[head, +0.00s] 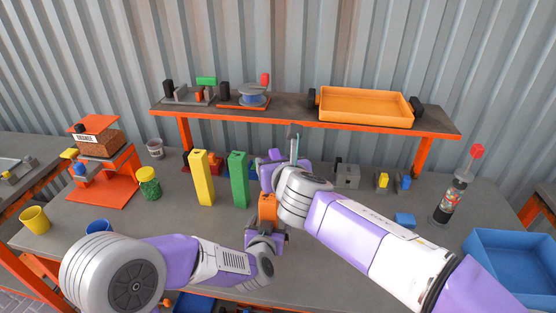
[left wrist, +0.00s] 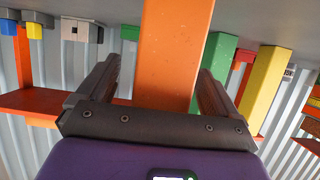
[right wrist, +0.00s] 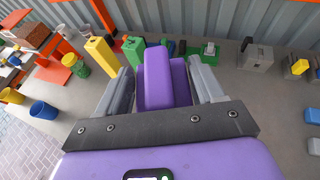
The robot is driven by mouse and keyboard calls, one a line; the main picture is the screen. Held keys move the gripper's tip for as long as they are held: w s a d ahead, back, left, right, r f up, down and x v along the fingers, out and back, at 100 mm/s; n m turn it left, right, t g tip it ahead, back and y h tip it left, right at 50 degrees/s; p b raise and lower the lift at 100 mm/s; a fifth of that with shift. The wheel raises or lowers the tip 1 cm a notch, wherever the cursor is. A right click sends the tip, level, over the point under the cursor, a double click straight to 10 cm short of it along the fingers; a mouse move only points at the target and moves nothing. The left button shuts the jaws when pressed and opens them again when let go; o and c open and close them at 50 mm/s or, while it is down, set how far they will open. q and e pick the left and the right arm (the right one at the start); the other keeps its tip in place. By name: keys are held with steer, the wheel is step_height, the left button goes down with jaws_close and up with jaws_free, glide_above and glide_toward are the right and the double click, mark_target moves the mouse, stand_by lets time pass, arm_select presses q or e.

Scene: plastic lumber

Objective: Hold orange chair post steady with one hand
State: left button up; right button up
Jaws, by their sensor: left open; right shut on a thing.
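The orange chair post (head: 267,207) stands upright near the middle of the bench in the head view, partly hidden by my arms. In the left wrist view the orange post (left wrist: 172,60) runs between the fingers of my left gripper (left wrist: 155,95). That gripper is open around it, with a gap visible on one side. My right gripper (right wrist: 165,85) is shut on a purple block (right wrist: 168,75). In the head view my right gripper is just above the post's upper end. I cannot tell whether the purple block touches the post.
A yellow post (head: 201,178) and a green post (head: 239,180) stand just left of the orange one. A shelf (head: 290,116) behind carries an orange tray (head: 365,106). A blue bin (head: 510,262) is at right. Small blocks and a bottle (head: 449,200) stand on the right side.

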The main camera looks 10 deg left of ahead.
mark_target(274, 197)
steer(key=shift+f, duration=3.8)
steer(key=shift+a+f, duration=0.2)
steer(key=shift+a, duration=0.15)
steer(key=shift+s+a+r, duration=0.1)
steer(key=shift+a+r, duration=0.05)
steer(key=shift+a, duration=1.5)
steer(key=d, duration=0.4)
steer(key=shift+r, duration=3.9)
arm_select(q)
steer(key=shift+o, duration=0.6)
